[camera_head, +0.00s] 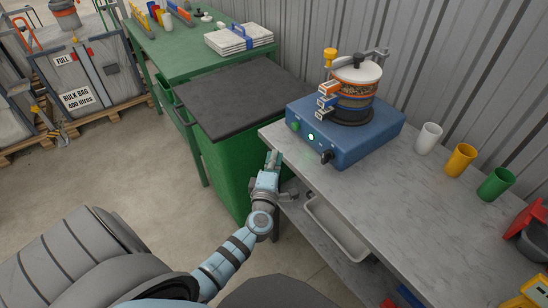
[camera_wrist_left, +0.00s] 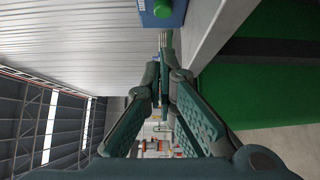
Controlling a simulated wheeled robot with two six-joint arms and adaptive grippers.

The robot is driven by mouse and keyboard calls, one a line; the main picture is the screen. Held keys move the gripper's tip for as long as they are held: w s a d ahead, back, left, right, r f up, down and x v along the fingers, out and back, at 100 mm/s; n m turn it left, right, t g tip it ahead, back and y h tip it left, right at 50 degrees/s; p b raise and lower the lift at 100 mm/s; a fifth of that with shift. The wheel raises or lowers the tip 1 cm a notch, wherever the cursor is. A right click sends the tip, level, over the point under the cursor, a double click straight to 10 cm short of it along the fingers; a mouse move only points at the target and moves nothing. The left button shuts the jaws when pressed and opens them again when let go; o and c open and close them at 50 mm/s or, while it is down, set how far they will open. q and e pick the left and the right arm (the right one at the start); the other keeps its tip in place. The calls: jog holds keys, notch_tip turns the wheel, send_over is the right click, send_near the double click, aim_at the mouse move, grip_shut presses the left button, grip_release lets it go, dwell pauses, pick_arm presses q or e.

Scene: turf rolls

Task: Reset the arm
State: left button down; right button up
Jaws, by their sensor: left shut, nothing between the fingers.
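My left arm reaches up from the bottom of the head view. Its gripper (camera_head: 272,160) is by the corner of the grey bench, near the green bin. In the left wrist view the gripper's green padded fingers (camera_wrist_left: 162,62) come together at their tips with nothing between them. Whether the gripper touches the bench edge, I cannot tell. My right gripper shows in neither view.
The grey bench (camera_head: 408,195) carries a blue machine (camera_head: 370,145) with a jar, and white (camera_head: 428,138), yellow (camera_head: 460,160) and green (camera_head: 495,184) cups. A green bin (camera_head: 228,165) with a dark lid stands left. Floor (camera_head: 120,170) is open further left.

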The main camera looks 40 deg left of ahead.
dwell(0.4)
pick_arm(q)
jog(key=s+d+f+m+g+h, duration=0.2)
jog(key=s+f+m, duration=0.3)
jog(key=f, duration=0.4)
jog(key=s+d+f+m+g+h, duration=0.25)
jog(key=s+f+m, duration=0.25)
jog(key=f, duration=0.3)
jog(key=s+d+f+m+g+h, duration=0.1)
jog(key=s+d+f+m+h, duration=0.15)
jog(key=s+f+m, duration=0.45)
jog(key=s+f+m+g, duration=0.2)
jog(key=s+f, duration=0.3)
jog(key=s, duration=0.4)
jog(key=s+d+f+m+g, duration=0.1)
jog(key=s+f+g, duration=0.3)
jog(key=s, duration=0.5)
jog(key=s+f+m+g, duration=0.3)
jog(key=s+f, duration=0.3)
jog(key=s, duration=0.3)
jog(key=shift+s+d+f+m, duration=0.2)
jog(key=shift+f+m, duration=0.1)
jog(key=shift+m, duration=0.1)
jog(key=shift+w, duration=0.1)
dwell(2.0)
